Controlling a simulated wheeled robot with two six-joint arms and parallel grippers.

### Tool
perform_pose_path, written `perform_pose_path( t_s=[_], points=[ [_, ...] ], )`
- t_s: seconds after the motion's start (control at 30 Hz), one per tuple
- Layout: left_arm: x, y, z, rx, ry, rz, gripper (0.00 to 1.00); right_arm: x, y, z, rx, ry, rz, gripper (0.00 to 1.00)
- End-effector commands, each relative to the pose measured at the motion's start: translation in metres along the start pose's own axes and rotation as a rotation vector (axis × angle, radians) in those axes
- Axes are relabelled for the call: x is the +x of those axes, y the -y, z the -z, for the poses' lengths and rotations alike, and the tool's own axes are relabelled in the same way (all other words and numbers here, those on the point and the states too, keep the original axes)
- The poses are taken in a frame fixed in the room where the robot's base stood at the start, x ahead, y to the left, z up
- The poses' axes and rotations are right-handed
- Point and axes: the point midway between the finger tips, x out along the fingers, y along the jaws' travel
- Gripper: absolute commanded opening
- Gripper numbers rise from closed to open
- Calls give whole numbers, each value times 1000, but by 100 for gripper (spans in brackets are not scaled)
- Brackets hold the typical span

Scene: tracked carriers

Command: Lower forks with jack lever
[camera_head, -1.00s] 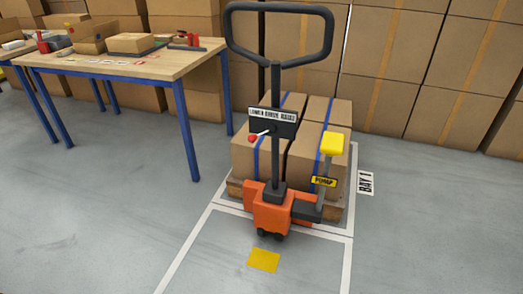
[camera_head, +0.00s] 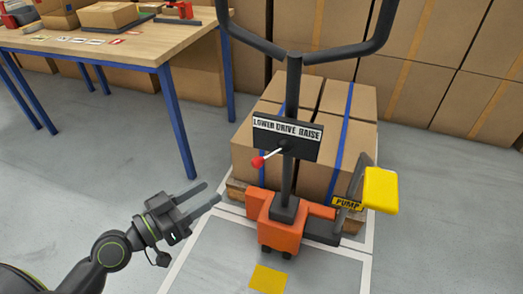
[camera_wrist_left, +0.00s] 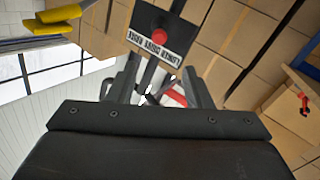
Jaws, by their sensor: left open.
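The pallet jack has an orange base (camera_head: 277,222) and a dark upright handle. Its label plate (camera_head: 288,130) reads LOWER DRIVE RAISE. The jack lever (camera_head: 258,162), a pale rod with a red knob, points left and down, on the LOWER side. The red knob also shows in front of the label in the left wrist view (camera_wrist_left: 160,35). My left gripper (camera_head: 213,193) is open and empty, left of and below the knob and apart from it. Its two fingers (camera_wrist_left: 160,86) point toward the handle in the wrist view. The forks are hidden under the load.
Blue-strapped boxes (camera_head: 325,160) sit on a pallet behind the handle. A yellow PUMP pedal (camera_head: 382,190) sticks out at the right. A wooden table (camera_head: 150,45) with blue legs stands at the back left. Floor between table and jack is clear.

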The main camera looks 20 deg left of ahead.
Motion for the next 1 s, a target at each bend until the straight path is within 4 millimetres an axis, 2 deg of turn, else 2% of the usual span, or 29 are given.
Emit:
perform_pose_path(
  t_s=[0.37, 0.8, 1.0],
  points=[
    [47, 0, 2, -5, -3, 1, 45, 9, -6, -8, 3, 60, -31, 36],
    [130, 0, 1, -6, -1, 0, 45, 17, -12, -16, 1, 108, -60, 36],
    [159, 0, -1, -3, 3, 1, 45, 21, -14, -21, 1, 125, -67, 36]
  ],
)
